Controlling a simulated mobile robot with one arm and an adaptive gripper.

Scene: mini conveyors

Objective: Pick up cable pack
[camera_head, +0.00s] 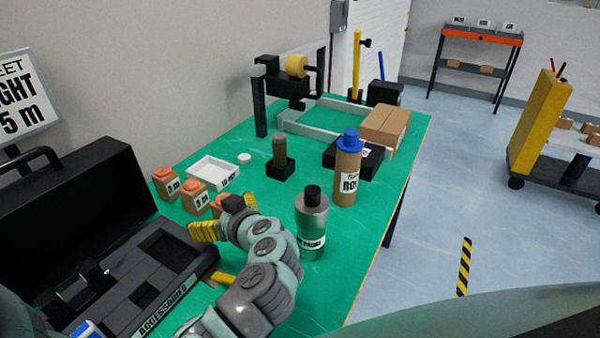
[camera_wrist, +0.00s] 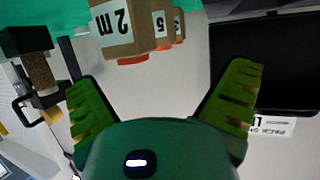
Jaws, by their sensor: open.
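Several small brown cable packs with orange caps stand in a row on the green table. One marked 3 m (camera_head: 165,186) and one marked 5 m (camera_head: 195,200) show left of my gripper. A third pack (camera_head: 216,208) is mostly hidden by the gripper. The wrist view, which looks upside down, shows a pack marked 2 m (camera_wrist: 125,32) nearest, with the 5 m pack (camera_wrist: 162,22) behind it. My gripper (camera_head: 226,215) is open, its yellow-green fingers apart. In the wrist view the gripper (camera_wrist: 165,75) has nothing between its fingers.
A black accessories case (camera_head: 170,275) stands open at left. A white tray (camera_head: 212,170) lies behind the packs. A grey bottle (camera_head: 312,235), a brown bottle with blue cap (camera_head: 347,185) and a black holder (camera_head: 280,170) stand to the right. Bare table lies at front right.

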